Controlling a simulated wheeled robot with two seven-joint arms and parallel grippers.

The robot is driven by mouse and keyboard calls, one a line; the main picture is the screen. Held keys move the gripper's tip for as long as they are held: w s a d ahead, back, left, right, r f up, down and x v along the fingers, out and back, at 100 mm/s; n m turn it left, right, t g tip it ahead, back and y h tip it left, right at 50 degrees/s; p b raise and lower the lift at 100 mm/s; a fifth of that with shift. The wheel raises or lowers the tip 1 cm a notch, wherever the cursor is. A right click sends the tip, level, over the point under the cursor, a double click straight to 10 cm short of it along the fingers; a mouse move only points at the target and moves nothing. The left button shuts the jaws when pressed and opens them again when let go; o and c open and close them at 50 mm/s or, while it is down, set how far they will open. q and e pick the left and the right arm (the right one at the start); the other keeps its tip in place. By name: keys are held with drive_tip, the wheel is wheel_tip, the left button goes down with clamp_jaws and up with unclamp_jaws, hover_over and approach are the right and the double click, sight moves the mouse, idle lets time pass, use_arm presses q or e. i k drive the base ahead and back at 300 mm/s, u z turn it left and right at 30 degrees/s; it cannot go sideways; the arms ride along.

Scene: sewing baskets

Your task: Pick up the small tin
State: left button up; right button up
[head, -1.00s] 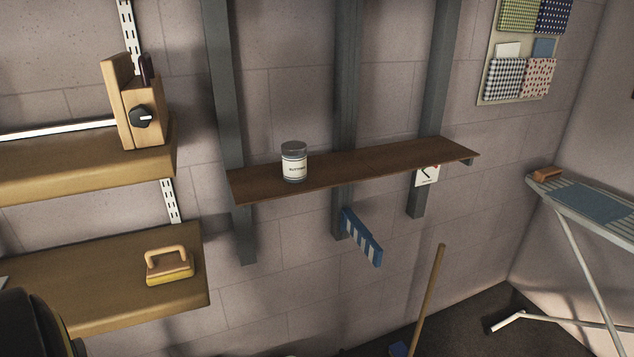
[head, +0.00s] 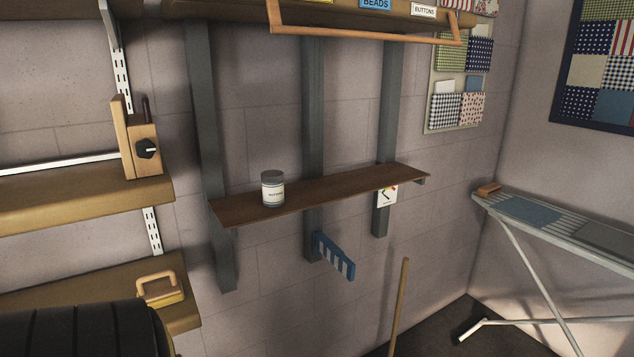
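A small grey tin with a white label (head: 273,190) stands upright near the left end of a narrow dark brown wall shelf (head: 340,192). The label's writing is too small to read surely. Nothing touches the tin. Neither of my grippers shows in the head view. A black ribbed part at the lower left looks like a piece of my own arm.
Wooden shelves (head: 90,205) at the left hold a wooden block with a black knob (head: 139,140) and a yellow-handled item (head: 161,290). An upper shelf with labels (head: 376,4) hangs above. An ironing board (head: 560,220) stands right. A blue striped bracket (head: 333,256) hangs below the brown shelf.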

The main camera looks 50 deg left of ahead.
sight(272, 180)
drive_tip(key=u, duration=0.25)
drive_tip(key=i, duration=1.45)
drive_tip(key=u, duration=0.9)
